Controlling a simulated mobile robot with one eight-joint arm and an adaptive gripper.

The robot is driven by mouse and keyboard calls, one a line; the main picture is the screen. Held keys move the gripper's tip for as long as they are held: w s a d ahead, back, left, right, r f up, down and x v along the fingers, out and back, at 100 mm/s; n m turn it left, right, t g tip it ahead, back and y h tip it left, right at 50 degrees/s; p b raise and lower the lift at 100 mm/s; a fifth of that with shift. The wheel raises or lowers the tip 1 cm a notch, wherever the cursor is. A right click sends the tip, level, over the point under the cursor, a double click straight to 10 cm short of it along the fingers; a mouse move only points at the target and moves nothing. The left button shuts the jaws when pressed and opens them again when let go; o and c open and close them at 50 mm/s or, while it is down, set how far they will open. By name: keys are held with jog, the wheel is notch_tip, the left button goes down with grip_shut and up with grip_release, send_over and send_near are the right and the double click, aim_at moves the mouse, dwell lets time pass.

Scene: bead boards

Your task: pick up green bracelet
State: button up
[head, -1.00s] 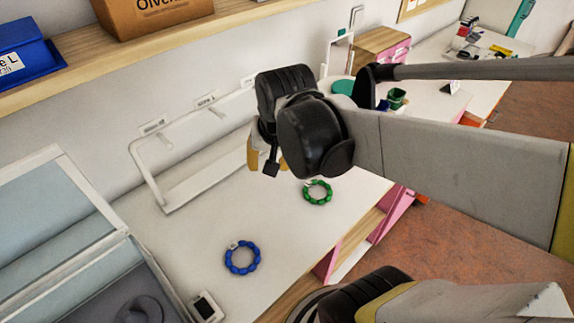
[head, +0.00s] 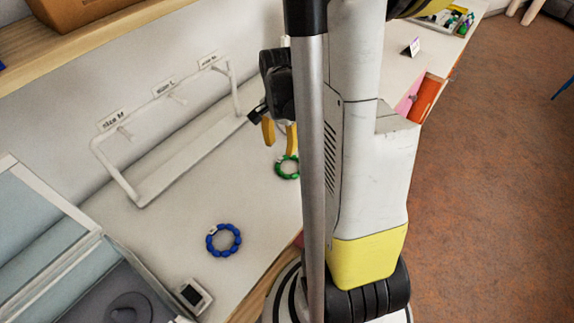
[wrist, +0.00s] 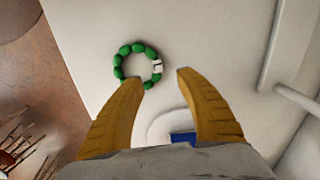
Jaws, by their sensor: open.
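The green bracelet (head: 287,167) lies flat on the white table, partly hidden behind my arm in the head view. In the wrist view the green bracelet (wrist: 122,62) is a ring of green beads with a white tag on its right side. My gripper (head: 280,150) is over the table just above the bracelet in the head view. In the wrist view my gripper (wrist: 162,78) has its two yellow fingers spread and empty. The left fingertip appears close to the ring's lower edge; I cannot tell whether they touch.
A blue bracelet (head: 223,240) lies on the table nearer the left. A white rack (head: 180,150) with labelled pegs stands along the wall. A small framed device (head: 192,295) and a glass-lidded case (head: 95,265) are at lower left. The table between bracelet and rack is clear.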

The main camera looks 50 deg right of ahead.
aim_at(280, 160)
jog(key=f, duration=0.1)
jog(key=f+b, duration=0.1)
jog(key=f, duration=0.1)
jog(key=a+f+b, duration=0.1)
jog(key=f, duration=0.1)
jog(key=shift+s+f, duration=0.15)
jog(key=shift+s, duration=0.1)
grip_shut()
